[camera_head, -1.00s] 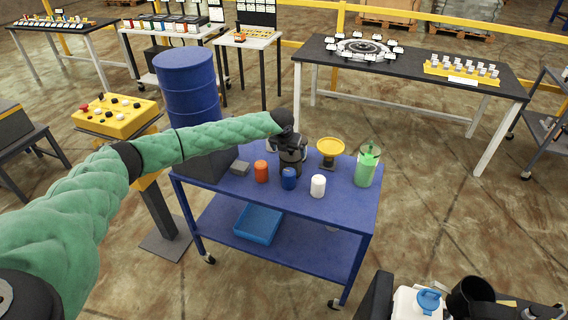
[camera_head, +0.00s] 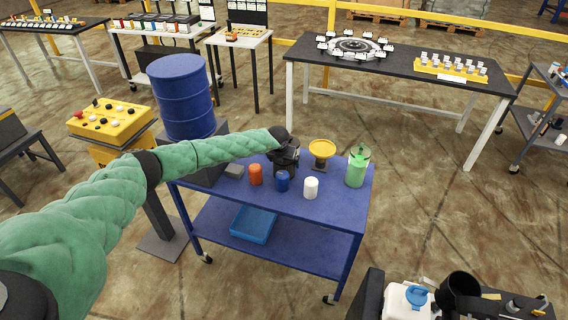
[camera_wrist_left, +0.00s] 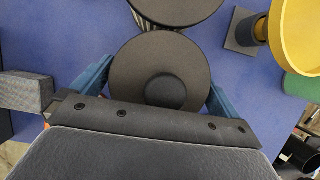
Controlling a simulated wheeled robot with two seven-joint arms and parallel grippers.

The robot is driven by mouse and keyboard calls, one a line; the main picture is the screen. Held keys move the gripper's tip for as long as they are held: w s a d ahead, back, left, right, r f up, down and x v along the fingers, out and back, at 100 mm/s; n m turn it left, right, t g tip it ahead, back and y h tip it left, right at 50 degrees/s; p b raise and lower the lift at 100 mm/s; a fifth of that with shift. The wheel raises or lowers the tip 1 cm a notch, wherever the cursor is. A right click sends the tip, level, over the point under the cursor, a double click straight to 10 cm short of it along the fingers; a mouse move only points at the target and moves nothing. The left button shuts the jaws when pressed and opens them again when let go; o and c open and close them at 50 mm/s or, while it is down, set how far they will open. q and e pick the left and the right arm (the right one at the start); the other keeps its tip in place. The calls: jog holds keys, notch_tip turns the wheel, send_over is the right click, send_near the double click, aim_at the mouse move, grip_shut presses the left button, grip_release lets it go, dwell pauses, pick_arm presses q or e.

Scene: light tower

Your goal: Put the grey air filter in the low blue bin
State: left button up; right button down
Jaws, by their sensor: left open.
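A dark grey round filter with pale pleats (camera_wrist_left: 155,27) shows at the top of the left wrist view, cut by the edge. A dark disc with a round raised centre (camera_wrist_left: 160,70) lies between my left fingers; I cannot tell whether it is part of the same filter. In the head view a dark round body (camera_head: 286,169) stands on the blue cart's top, partly hidden by my left gripper (camera_head: 284,150). My left gripper is open, with one blue finger on each side of the disc. The low blue bin (camera_head: 253,224) sits on the cart's lower shelf, seemingly empty. My right gripper is not in view.
On the cart top (camera_head: 335,205) stand an orange jar (camera_head: 255,175), a blue jar (camera_head: 283,181), a white jar (camera_head: 311,188), a green container (camera_head: 356,168), a yellow dish on a stand (camera_head: 322,149) and a grey block (camera_head: 234,170). A blue drum (camera_head: 182,100) stands behind left.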

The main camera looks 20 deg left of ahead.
pick_arm(q)
jog(key=shift+w+f, duration=0.15)
jog(key=shift+f, duration=0.15)
jog(key=c, duration=1)
jog(key=shift+r, duration=0.15)
